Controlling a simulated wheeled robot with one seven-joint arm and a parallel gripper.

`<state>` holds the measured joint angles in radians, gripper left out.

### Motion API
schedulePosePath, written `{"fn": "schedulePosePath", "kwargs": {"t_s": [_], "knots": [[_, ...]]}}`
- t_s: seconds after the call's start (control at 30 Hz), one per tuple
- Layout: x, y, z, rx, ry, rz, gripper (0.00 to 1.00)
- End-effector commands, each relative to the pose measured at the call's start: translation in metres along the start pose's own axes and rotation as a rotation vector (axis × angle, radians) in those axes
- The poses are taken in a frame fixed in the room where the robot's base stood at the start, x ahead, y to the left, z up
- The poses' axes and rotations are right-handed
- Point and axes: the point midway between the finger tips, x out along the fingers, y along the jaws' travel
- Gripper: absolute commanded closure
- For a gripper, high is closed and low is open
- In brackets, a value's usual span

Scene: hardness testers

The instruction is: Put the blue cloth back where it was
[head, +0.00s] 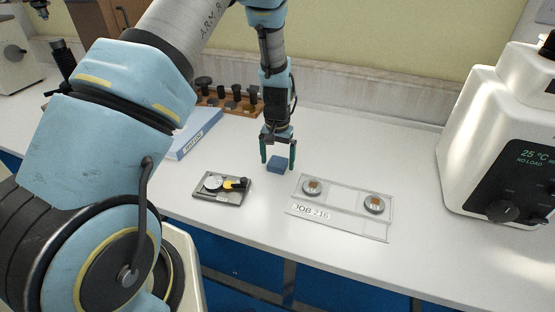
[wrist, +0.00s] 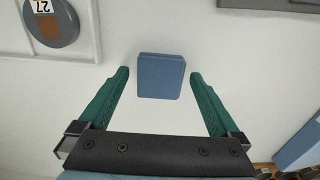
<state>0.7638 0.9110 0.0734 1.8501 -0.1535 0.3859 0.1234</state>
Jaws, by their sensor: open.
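The blue cloth (head: 280,165) looks like a small folded blue block and lies on the white bench top. It also shows in the wrist view (wrist: 161,76), ahead of the fingertips and centred between them. My gripper (head: 278,163) is open, with its green fingers pointing down over the cloth. In the wrist view my gripper (wrist: 157,74) has one finger on each side, with white bench showing between each finger and the cloth. I cannot tell the exact height of the fingertips above the bench.
A clear tray (head: 338,232) labelled JOB 216 holds two round pieces to the right. A dark tray (head: 206,201) with small parts lies to the left. A blue-covered book (head: 196,136) and a wooden rack (head: 215,102) stand behind. A white tester (head: 478,100) stands at right.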

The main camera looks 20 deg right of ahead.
Motion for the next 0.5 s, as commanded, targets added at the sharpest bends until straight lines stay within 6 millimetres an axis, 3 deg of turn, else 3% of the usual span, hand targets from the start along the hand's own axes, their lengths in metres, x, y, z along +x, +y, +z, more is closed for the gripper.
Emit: {"fn": "schedulePosePath", "kwargs": {"t_s": [0.17,0.5], "knots": [[-0.021,0.000,-0.002,0.000,0.006,0.000,0.01],[-0.087,0.000,-0.002,0.001,0.006,0.000,0.01]]}}
